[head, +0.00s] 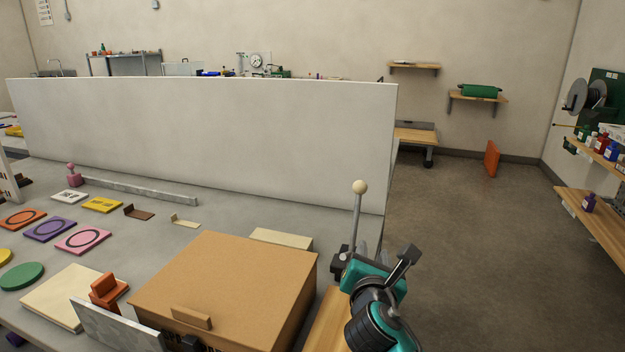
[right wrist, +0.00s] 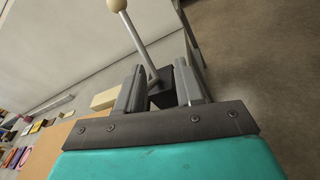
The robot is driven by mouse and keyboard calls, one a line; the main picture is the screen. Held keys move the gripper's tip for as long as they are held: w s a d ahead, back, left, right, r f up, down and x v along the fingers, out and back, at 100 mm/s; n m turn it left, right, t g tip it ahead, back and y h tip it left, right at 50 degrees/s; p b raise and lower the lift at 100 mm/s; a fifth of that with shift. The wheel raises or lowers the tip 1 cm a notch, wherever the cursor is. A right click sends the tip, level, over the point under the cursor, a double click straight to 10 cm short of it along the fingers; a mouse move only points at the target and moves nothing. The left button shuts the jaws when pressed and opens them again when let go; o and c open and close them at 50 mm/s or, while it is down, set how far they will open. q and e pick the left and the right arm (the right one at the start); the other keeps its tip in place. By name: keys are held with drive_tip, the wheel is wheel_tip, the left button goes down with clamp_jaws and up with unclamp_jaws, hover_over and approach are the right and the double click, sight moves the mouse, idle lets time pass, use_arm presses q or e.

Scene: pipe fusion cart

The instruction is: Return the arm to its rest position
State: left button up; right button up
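My right gripper (head: 352,258), teal with dark grey fingers, is at the front right corner of the grey table in the head view. In the right wrist view its two fingers (right wrist: 162,92) stand apart. A metal lever with a pale ball knob (head: 360,187) rises just beyond it; the knob also shows at the top of the right wrist view (right wrist: 117,5). The lever's black base block (right wrist: 161,95) shows in the gap between the fingers and looks to lie beyond them. I see no grip on it. My left gripper is not in view.
A brown box (head: 235,285) stands just left of my right arm, with a cream block (head: 281,238) behind it. A white partition (head: 210,135) crosses the table's back. Coloured plates lie at left.

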drive_tip(key=s+d+f+m+g, duration=0.4)
drive_tip(key=s+f+m+g, duration=0.1)
drive_tip(key=s+f+m, duration=0.45)
drive_tip(key=s+d+f+m+g+y, duration=0.1)
drive_tip(key=s+f+m+g+y, duration=0.2)
drive_tip(key=s+m, duration=0.75)
drive_tip(key=s+f+m+g+y, duration=0.15)
drive_tip(key=s+m+g, duration=0.45)
drive_tip(key=s, duration=0.8)
drive_tip(key=w+a+f+t+y, duration=0.1)
drive_tip(key=w+a+f+t, duration=0.1)
drive_tip(key=w+f+t, duration=0.6)
drive_tip(key=shift+a+f+m+t, duration=0.3)
drive_tip(key=shift+a+f+t, duration=0.1)
drive_tip(key=shift+f, duration=0.4)
drive_tip(key=shift+w+y, duration=0.1)
drive_tip(key=shift+y, duration=0.15)
